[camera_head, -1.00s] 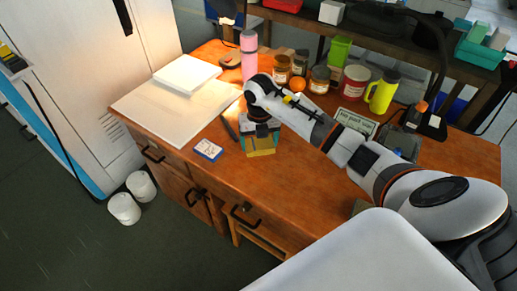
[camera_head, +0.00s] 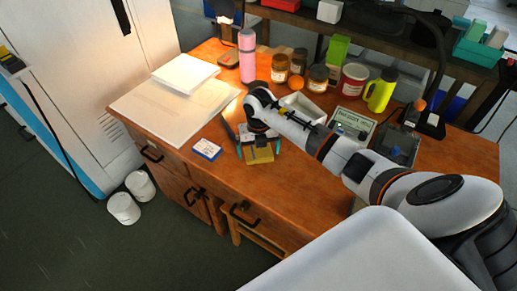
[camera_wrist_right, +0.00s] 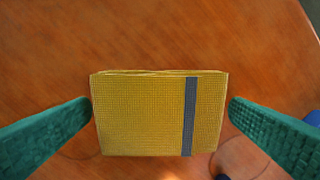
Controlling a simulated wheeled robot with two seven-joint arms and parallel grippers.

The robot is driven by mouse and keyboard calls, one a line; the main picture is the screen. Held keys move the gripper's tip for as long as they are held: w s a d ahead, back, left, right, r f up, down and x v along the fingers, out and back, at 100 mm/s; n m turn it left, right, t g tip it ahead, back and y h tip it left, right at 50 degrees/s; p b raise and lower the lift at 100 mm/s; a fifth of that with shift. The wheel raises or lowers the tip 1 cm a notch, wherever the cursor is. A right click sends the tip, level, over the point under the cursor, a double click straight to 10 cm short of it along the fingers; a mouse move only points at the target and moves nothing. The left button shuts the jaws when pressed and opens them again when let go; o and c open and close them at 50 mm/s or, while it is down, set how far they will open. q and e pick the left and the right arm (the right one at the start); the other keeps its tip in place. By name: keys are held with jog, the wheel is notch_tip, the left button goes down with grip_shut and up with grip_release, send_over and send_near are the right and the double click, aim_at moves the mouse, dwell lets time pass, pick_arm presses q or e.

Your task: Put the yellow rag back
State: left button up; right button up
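The yellow rag (camera_head: 260,156) is a folded block with a grey stripe. It lies on the wooden desk near the front edge and fills the middle of the right wrist view (camera_wrist_right: 140,115). My right gripper (camera_head: 260,150) is directly over it, pointing down. In the wrist view its two teal fingers (camera_wrist_right: 160,107) stand open on either side of the rag, very close to its left and right edges. I see no clear grip on it. My left gripper is not in view.
A blue-and-white box (camera_head: 207,149) lies left of the rag. A white tray (camera_head: 303,108) is behind my right arm. A pink bottle (camera_head: 247,56), several jars and a yellow-green flask (camera_head: 381,90) stand at the back. White boards (camera_head: 160,110) cover the desk's left.

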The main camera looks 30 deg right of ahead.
aim_at(259, 151)
jog(key=shift+r, duration=0.1)
notch_tip(259, 151, up, 12)
jog(key=b, duration=0.1)
dwell(0.4)
jog(key=shift+r, duration=0.1)
